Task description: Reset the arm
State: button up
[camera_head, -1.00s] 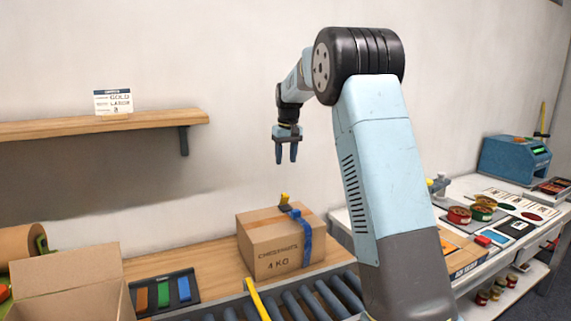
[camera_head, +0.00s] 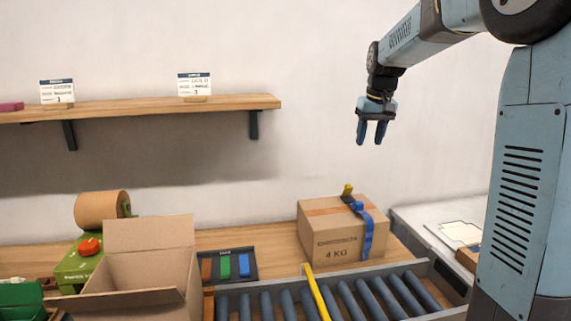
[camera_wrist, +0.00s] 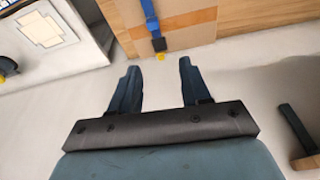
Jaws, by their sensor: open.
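My gripper (camera_head: 371,131) hangs in the air with its fingers pointing down, above and a little right of the closed cardboard box marked 4 KG. Its two blue fingers are apart with nothing between them. The wrist view also shows my gripper (camera_wrist: 155,80) open and empty. The box (camera_head: 330,238) stands on the wooden bench behind the rollers, with a blue strap (camera_head: 368,235) and a yellow-tipped end on top. In the wrist view the box (camera_wrist: 192,22) lies beyond the fingertips, apart from them.
A wooden shelf (camera_head: 150,107) with small label cards is on the wall at left. An open cardboard box (camera_head: 150,262) stands at front left, beside a dark tray (camera_head: 228,278) of coloured strips. The roller conveyor (camera_head: 335,300) has a yellow bar across it.

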jog(key=s+r+t, duration=0.1)
jog(key=s, duration=1.8)
jog(key=s+f+t, duration=0.1)
jog(key=s+f, duration=0.2)
jog(key=s, duration=0.4)
jog(key=s+f+m, duration=0.1)
jog(key=s+f, duration=0.2)
jog(key=s, duration=0.5)
jog(key=shift+a+f+t, duration=0.15)
jog(key=shift+f+t, duration=0.2)
jog(key=shift+t, duration=0.05)
